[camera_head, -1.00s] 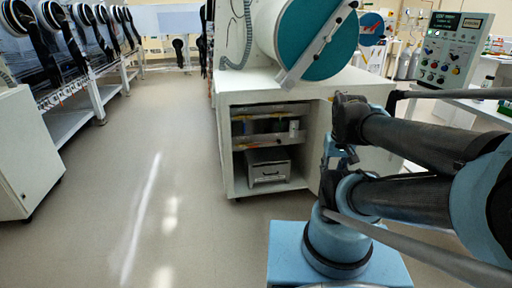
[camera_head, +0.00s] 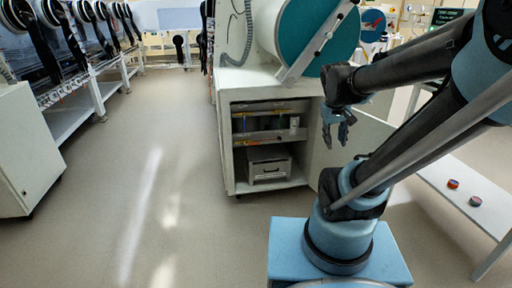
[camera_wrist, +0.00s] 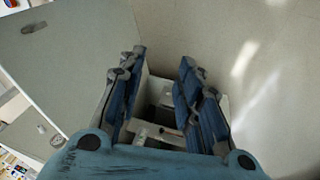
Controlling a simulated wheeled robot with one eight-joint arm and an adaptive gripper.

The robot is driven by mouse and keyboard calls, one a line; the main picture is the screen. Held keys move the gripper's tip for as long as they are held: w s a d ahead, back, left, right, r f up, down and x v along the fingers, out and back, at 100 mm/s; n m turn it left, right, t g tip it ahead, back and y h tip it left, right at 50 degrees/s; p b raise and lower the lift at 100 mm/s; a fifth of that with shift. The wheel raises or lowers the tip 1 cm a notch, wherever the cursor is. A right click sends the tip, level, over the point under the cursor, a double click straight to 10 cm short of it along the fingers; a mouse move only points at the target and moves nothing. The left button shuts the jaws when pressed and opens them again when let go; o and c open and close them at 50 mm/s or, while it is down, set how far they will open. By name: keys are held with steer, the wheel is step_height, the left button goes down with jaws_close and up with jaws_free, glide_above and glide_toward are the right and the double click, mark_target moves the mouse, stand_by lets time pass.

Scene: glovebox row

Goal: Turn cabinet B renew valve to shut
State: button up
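My gripper (camera_head: 338,136) hangs in front of the right part of the white base cabinet in the head view, fingers pointing down. In the wrist view its two blue finger sets (camera_wrist: 160,105) stand apart with nothing held between them. No valve that I can identify as the cabinet B renew valve shows in either view. A large round teal port cover (camera_head: 314,40) with a pale bar across it sits above the base cabinet, up and left of my gripper.
The white base cabinet (camera_head: 226,160) has open shelves holding a grey drawer box (camera_head: 268,166). A low white bench (camera_head: 440,185) at right carries two small round items. Glovebox rows with black gloves (camera_head: 42,45) line the left. The aisle floor (camera_head: 120,190) is clear.

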steer(key=w+a+r+n+t+h, duration=0.1)
steer(key=w+a+n+h, duration=0.15)
steer(key=w, duration=0.85)
steer(key=w+a+r+n+t+h, duration=0.1)
steer(key=w+a, duration=0.2)
steer(key=w, duration=0.8)
steer(key=w+a+f+n+t+h, duration=0.1)
steer(key=w+a+f, duration=0.2)
steer(key=w+a, duration=0.35)
steer(key=w+a+f+n+t+h, duration=0.1)
steer(key=w+a+f, duration=0.3)
steer(key=w, duration=0.5)
steer(key=w+a+f+n+t, duration=0.2)
steer(key=w+a+f, duration=0.2)
steer(key=a+f, duration=0.3)
steer(key=w+a+f+n+t, duration=0.1)
steer(key=w+a+f+t, duration=0.1)
steer(key=w+a+f, duration=0.4)
steer(key=n+t, duration=0.3)
steer(key=t, duration=0.1)
glide_toward(252, 144)
steer(key=shift+h, duration=0.25)
steer(key=x, duration=0.8)
steer(key=d+x, duration=0.1)
steer(key=x, duration=0.3)
steer(key=shift+s+d+f, duration=0.15)
steer(key=shift+f, duration=0.1)
steer(key=shift+c, duration=0.2)
jaws_close()
